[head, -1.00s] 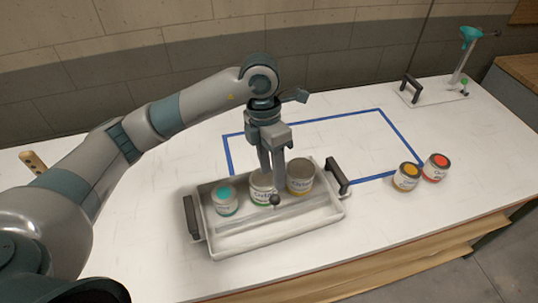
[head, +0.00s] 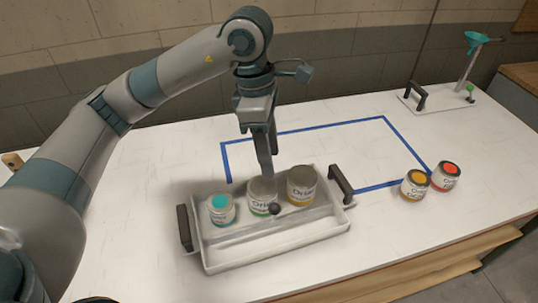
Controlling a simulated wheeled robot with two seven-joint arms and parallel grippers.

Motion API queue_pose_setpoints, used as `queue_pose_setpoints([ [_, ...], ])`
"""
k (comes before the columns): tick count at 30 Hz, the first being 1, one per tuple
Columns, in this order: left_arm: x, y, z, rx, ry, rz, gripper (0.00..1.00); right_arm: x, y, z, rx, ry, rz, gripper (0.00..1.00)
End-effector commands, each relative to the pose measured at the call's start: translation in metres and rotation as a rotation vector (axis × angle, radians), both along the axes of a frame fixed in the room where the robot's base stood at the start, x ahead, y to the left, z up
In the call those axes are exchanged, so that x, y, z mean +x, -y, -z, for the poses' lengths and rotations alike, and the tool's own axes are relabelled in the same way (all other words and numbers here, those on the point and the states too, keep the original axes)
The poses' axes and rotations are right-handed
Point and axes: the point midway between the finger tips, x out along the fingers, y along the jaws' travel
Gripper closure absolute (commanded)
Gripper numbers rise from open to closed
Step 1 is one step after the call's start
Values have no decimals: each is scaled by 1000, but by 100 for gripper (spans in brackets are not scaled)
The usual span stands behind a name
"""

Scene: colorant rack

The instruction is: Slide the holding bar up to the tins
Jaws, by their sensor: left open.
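The grey tray (head: 340,226) holds three tins in a row along its far side: a teal-topped tin (head: 221,210), a middle tin with a green base band (head: 262,196) and an amber-banded tin (head: 301,186). The holding bar runs along the tray in front of the tins. Its dark round knob (head: 275,208) shows at the lower right of the middle tin. Bar and tins look close; I cannot tell whether they touch. My left gripper (head: 267,174) points down above the middle tin, clear of the knob, open and empty. One finger largely hides the other. My right gripper is out of view.
The tray has black handles at its left (head: 184,228) and right (head: 341,183) ends. An orange-topped tin (head: 414,185) and a red-topped tin (head: 446,176) stand to the right. Blue tape (head: 330,125) outlines a clear area behind. A stand with a teal funnel (head: 477,40) is at the back right.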

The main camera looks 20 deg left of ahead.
Motion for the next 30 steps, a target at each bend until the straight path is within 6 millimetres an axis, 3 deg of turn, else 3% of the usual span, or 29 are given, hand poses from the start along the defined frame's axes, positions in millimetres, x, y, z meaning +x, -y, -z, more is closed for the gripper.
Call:
queue_pose_setpoints([
  [9, -10, 0, 0, -7, 73, 257, 57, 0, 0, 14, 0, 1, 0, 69],
  [23, -13, 0, -1, -8, 90, 322, 57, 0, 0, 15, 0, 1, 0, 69],
  [24, -13, 0, -1, -8, 90, 322, 60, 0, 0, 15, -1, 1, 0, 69],
  [29, -14, 7, 2, -30, 86, 326, 98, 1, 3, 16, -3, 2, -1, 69],
  [30, -15, 12, 4, -50, 85, 329, 100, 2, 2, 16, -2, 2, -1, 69],
])
